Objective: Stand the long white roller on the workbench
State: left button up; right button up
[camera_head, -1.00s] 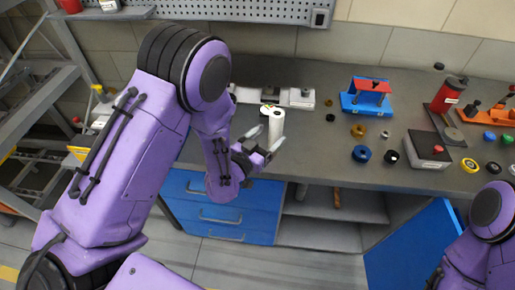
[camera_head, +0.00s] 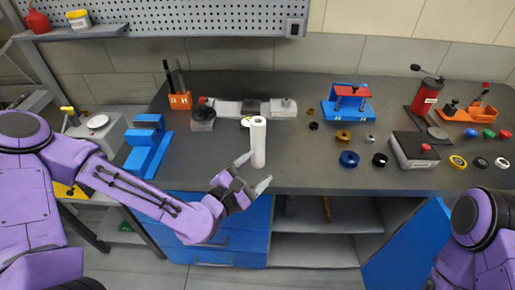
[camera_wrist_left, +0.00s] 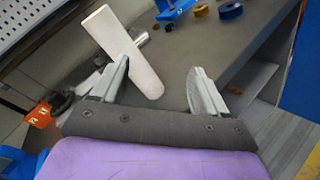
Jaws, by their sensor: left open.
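The long white roller (camera_head: 258,143) stands upright on the grey workbench (camera_head: 310,178) near its front edge. In the left wrist view the roller (camera_wrist_left: 122,50) shows beyond the fingers, crossing behind the left one of them. My left gripper (camera_head: 256,173) is in front of the roller, low by the bench's front edge. My right gripper is out of view; only part of my right arm shows at the lower right.
Behind the roller lies a grey-white fixture (camera_head: 255,107). A blue stand (camera_head: 148,146) is to the left and a blue-and-red fixture (camera_head: 348,103) to the right. Several rings, including a blue one (camera_head: 349,159), and a grey box (camera_head: 412,150) sit farther right.

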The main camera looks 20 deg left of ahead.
aim_at(262, 126)
pick_arm(q)
jog(key=w+a+r+n+t, duration=0.1)
jog(key=w+a+r+n, duration=0.3)
jog(key=n, duration=0.4)
jog(key=shift+y, duration=0.3)
jog(key=p+x, duration=0.1)
jog(key=x, duration=0.2)
jog(key=p+x, duration=0.1)
jog(key=x, duration=0.1)
jog(key=p+x, duration=0.1)
jog(key=x, duration=0.2)
jog(key=shift+w+d+r, duration=0.15)
jog(key=shift+w+r, duration=0.15)
jog(key=shift+r, duration=0.05)
jog(key=shift+w+f, duration=0.1)
jog(key=c, duration=0.8)
grip_shut()
